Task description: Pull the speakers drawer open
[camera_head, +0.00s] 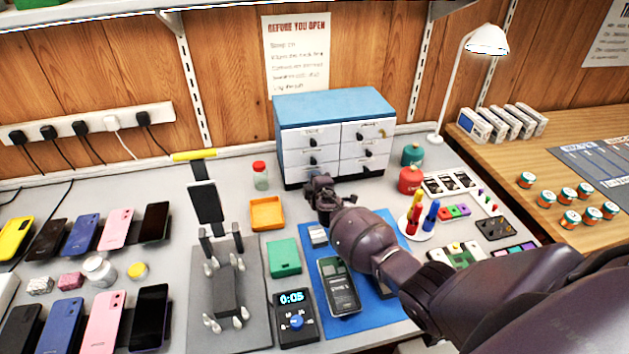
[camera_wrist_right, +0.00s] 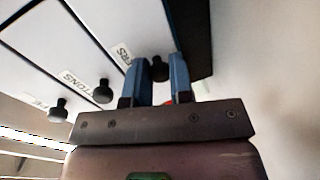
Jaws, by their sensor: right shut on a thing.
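The small drawer cabinet (camera_head: 335,106) with a blue top and white fronts stands against the back wall. Its drawers have black knobs and small labels. My right gripper (camera_head: 319,180) is at the bottom left drawer. In the right wrist view, its blue fingers (camera_wrist_right: 158,80) are shut on a black knob (camera_wrist_right: 158,67), beside a label of which I can read only "ERS". That drawer's front (camera_wrist_right: 140,40) looks level with its neighbours. The knob of the drawer labelled "TONS" (camera_wrist_right: 103,91) is free beside it. My left gripper is out of view.
An orange tray (camera_head: 267,213) and a red-lidded jar (camera_head: 260,175) stand left of my right gripper. Green and red canisters (camera_head: 411,178) stand right of the cabinet. A phone (camera_head: 339,287) lies on the blue mat (camera_head: 375,318) below my arm.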

